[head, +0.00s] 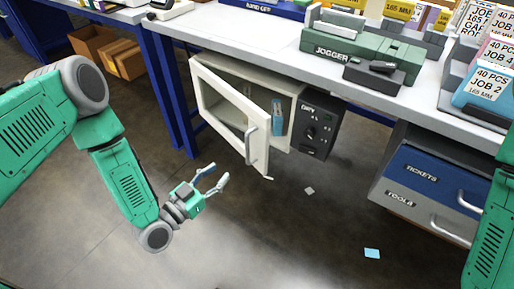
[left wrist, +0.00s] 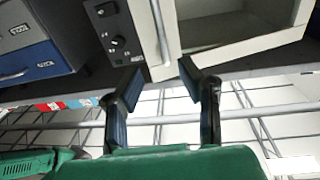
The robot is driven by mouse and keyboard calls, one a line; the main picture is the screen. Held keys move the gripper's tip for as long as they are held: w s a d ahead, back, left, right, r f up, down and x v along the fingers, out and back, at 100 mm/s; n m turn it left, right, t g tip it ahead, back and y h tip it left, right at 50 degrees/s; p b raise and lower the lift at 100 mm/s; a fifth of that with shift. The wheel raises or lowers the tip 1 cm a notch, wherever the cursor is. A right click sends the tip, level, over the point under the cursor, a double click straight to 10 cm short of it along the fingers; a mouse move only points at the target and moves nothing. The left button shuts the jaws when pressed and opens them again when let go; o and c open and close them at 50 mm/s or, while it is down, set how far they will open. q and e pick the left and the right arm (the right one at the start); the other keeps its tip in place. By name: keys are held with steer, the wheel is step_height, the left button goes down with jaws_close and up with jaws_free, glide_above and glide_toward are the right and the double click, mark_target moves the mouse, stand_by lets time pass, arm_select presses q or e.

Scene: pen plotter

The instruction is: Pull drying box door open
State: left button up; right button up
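The white drying box (head: 275,85) hangs under the bench with its dark control panel (head: 315,128) on the right side. Its white-framed door (head: 222,105) stands partly open, swung outward from the left side. The door's grey vertical handle (head: 251,140) is near the door's free edge; a pale bar that looks like this handle (left wrist: 159,30) shows beyond my fingers in the left wrist view. A blue item (head: 277,117) stands inside the box. My left gripper (head: 219,175) is open and empty, below and left of the handle, apart from it. My right gripper is out of view.
A blue bench leg (head: 176,95) stands left of the box. A drawer unit with a tickets drawer (head: 420,172) is on the right. A green jogger (head: 355,50) sits on the bench top. Paper scraps (head: 372,253) lie on the otherwise open floor.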

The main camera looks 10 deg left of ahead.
arm_select(q)
steer(key=b, duration=0.1)
glide_toward(247, 148)
steer(key=x, duration=0.2)
steer(key=b+x, duration=0.2)
steer(key=x, duration=0.6)
steer(key=shift+w+a+f+b, duration=0.1)
steer(key=shift+a+b, duration=0.1)
steer(key=shift+b, duration=0.15)
steer(key=shift+w+d, duration=0.25)
steer(key=shift+d, duration=0.2)
steer(key=shift+a, duration=0.25)
steer(key=shift+c, duration=1.2)
steer(key=shift+a, duration=0.15)
jaws_close()
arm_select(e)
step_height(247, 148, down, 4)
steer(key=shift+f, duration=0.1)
